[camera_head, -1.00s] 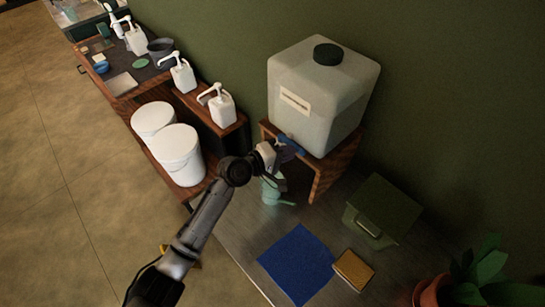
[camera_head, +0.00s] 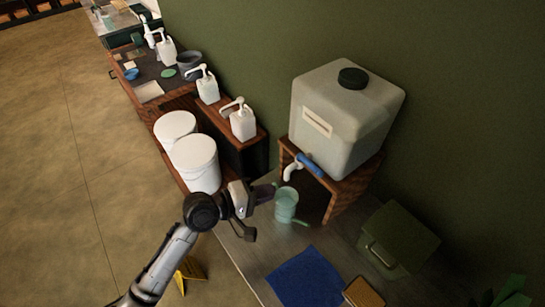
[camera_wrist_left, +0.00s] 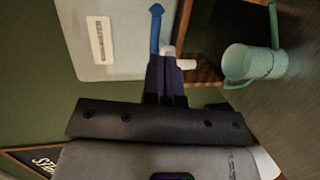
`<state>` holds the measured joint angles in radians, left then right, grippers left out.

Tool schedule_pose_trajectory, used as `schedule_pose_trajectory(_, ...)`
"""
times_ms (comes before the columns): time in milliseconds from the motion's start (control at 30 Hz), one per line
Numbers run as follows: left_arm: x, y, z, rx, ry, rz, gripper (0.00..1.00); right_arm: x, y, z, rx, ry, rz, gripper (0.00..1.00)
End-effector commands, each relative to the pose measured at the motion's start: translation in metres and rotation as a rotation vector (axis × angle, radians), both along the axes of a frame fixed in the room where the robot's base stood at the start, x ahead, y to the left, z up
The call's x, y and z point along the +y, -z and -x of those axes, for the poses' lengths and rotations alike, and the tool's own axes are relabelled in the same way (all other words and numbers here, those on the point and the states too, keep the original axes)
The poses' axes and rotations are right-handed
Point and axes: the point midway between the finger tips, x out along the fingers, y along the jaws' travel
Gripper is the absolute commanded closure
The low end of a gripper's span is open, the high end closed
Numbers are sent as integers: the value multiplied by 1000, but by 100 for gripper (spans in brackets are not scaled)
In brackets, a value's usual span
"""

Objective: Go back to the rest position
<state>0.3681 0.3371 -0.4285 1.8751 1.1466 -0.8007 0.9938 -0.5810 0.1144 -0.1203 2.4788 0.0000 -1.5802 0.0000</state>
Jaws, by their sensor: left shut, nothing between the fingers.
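My left gripper (camera_head: 268,193) is shut and empty, just left of a teal watering can (camera_head: 286,204) in the head view; I see no contact between them. The gripper also shows in the left wrist view (camera_wrist_left: 165,62), with its fingers together. The watering can stands on the grey counter below the tap, and it shows at the right of the left wrist view (camera_wrist_left: 250,62). A white tap with a blue lever (camera_head: 309,165) sits at the base of a large translucent water tank (camera_head: 340,120). My right gripper is not in view.
The tank stands on a wooden stand (camera_head: 346,192). A green box (camera_head: 400,236), a blue cloth (camera_head: 306,279) and a brown sponge-like block (camera_head: 363,292) are on the counter. Two white buckets (camera_head: 196,163) and several pump bottles (camera_head: 242,122) stand to the left. Floor is open at far left.

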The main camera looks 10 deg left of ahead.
Motion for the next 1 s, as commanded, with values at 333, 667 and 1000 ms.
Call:
schedule_pose_trajectory(333, 1, 12, 7, -168, 91, -197, 100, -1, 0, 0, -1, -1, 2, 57)
schedule_pose_trajectory(667, 49, 12, 17, -647, 263, -1044, 100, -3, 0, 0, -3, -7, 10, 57)
schedule_pose_trajectory(1000, 126, 10, 83, -568, 178, -1517, 100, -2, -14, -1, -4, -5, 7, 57)
